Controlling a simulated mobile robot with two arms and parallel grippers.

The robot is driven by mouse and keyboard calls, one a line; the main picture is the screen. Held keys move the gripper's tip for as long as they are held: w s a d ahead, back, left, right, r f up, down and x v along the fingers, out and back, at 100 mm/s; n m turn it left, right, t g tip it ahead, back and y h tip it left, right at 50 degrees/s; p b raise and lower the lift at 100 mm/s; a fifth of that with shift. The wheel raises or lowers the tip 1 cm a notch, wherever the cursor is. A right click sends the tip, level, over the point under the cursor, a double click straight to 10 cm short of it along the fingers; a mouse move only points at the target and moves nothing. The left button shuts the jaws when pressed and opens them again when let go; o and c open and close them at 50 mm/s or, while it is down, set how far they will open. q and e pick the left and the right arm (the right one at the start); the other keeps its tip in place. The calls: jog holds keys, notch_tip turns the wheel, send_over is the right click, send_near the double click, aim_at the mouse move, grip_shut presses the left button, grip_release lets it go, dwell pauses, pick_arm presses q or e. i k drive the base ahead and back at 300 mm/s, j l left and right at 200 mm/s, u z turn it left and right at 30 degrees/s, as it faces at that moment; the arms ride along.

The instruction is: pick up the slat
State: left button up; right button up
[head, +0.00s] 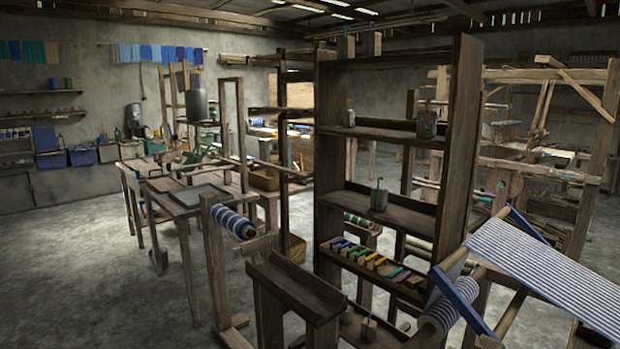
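No single piece stands out clearly as the slat. A row of several small coloured pieces (376,262), in blue, yellow, green and wood tones, lies on a low shelf of the tall wooden shelf unit (463,125). They are too small to tell whether one is the slat. A blue wooden bar (462,307) is at the loom on the right, beside a roll of striped cloth (437,314). Neither of my grippers is in view.
Striped cloth (550,270) stretches across the right foreground. A dark wooden bench (298,288) stands before the shelf unit. A work table (188,195) and a blue-striped roll (232,221) are left of it. The concrete floor (90,270) at left is clear.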

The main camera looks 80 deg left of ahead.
aim_at(274, 167)
jog(key=j+u, duration=0.1)
jog(key=u, duration=1.8)
jog(key=i+j+u, duration=0.25)
jog(key=i+j, duration=0.25)
jog(key=i+j+u, duration=0.3)
jog(key=i+j, duration=0.2)
jog(key=j+z, duration=0.1)
jog(key=z, duration=2.45)
jog(key=k+j+u, duration=0.1)
jog(key=j, duration=0.4)
jog(key=k+j, duration=0.1)
jog(key=j, duration=0.45)
jog(key=u, duration=0.05)
